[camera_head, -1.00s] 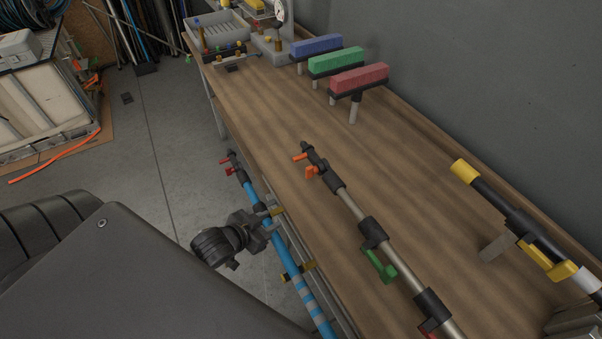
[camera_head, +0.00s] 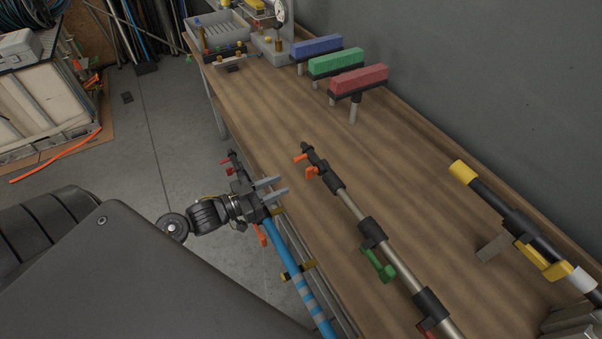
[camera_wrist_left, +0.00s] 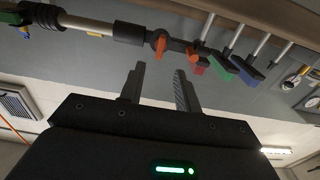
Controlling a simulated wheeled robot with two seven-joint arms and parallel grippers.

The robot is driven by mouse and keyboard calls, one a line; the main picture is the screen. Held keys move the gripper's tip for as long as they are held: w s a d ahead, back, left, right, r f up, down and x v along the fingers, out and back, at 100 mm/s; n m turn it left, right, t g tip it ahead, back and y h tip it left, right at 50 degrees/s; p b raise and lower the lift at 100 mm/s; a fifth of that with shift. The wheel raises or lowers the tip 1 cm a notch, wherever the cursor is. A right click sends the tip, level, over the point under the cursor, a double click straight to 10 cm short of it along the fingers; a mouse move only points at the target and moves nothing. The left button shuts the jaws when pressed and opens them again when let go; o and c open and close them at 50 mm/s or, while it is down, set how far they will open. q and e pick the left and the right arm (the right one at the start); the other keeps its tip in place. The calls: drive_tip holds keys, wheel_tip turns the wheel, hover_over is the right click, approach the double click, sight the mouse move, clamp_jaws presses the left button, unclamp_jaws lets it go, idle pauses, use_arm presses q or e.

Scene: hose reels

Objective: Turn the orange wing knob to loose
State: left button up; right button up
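A silver pole (camera_head: 352,205) lies along the bench. Two orange pieces that look like wings of the orange wing knob (camera_head: 312,171) sit near its black far end. The orange wing knob also shows in the left wrist view (camera_wrist_left: 160,44), beyond the fingertips. My left gripper (camera_head: 284,186) is open and empty, left of the knob at the bench's left edge, its fingers pointing toward it. It is apart from the knob. In the left wrist view the two fingers (camera_wrist_left: 160,80) stand apart with nothing between. My right gripper is not in view.
A blue pole (camera_head: 285,250) with an orange piece (camera_head: 261,235) runs along the bench's left side, partly behind my left gripper. A green lever (camera_head: 378,264) sits nearer on the silver pole. Red, green and blue brushes (camera_head: 337,62) stand at the back. Bench left of the knob is clear.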

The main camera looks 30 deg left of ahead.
sight(306, 173)
use_arm(q)
drive_tip(key=p+x, duration=0.2)
drive_tip(key=x, duration=0.6)
drive_tip(key=c, duration=0.7)
clamp_jaws()
